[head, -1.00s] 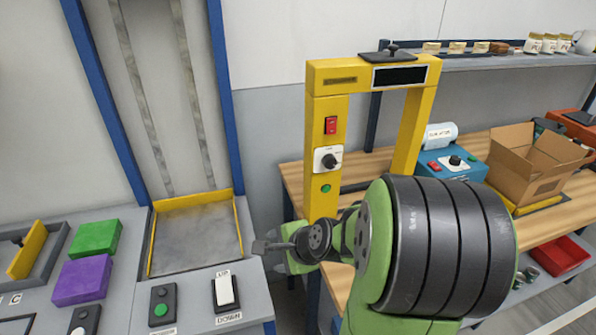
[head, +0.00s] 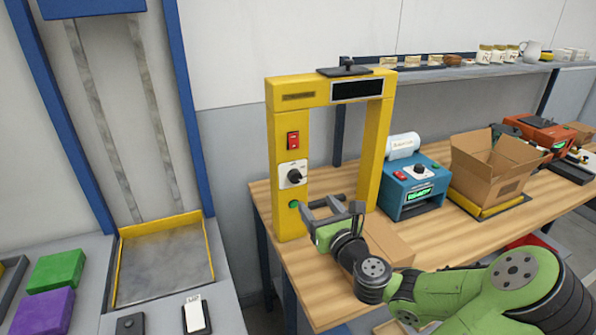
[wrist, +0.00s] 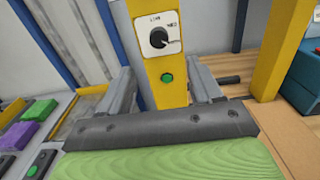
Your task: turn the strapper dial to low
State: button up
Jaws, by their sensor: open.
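The strapper is a yellow arch (head: 288,110) on the wooden bench. Its dial (head: 295,176) is a black knob on a white plate on the left post, between a red switch (head: 293,140) and a green button (head: 295,204). In the wrist view the dial (wrist: 159,38) shows upper centre, with small lettering that seems to read LOW and MED; its pointer seems to face right, toward MED. My gripper (head: 318,205) is open and empty, in front of the post and below the dial, apart from it. In the wrist view its fingers (wrist: 160,75) flank the post and the green button.
A blue machine (head: 415,188) with its own dial stands right of the arch, then an open cardboard box (head: 495,165). A flat cardboard piece (head: 388,240) lies near my gripper. A shelf (head: 450,72) runs behind. Green (head: 57,270) and purple (head: 42,312) blocks lie at left.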

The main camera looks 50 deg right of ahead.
aim_at(296, 180)
jog(key=x, duration=0.4)
jog(key=p+x, duration=0.1)
jog(key=x, duration=0.7)
jog(key=shift+a+f, duration=0.15)
jog(key=shift+f, duration=0.1)
jog(key=c, duration=1)
jog(key=shift+c, duration=0.2)
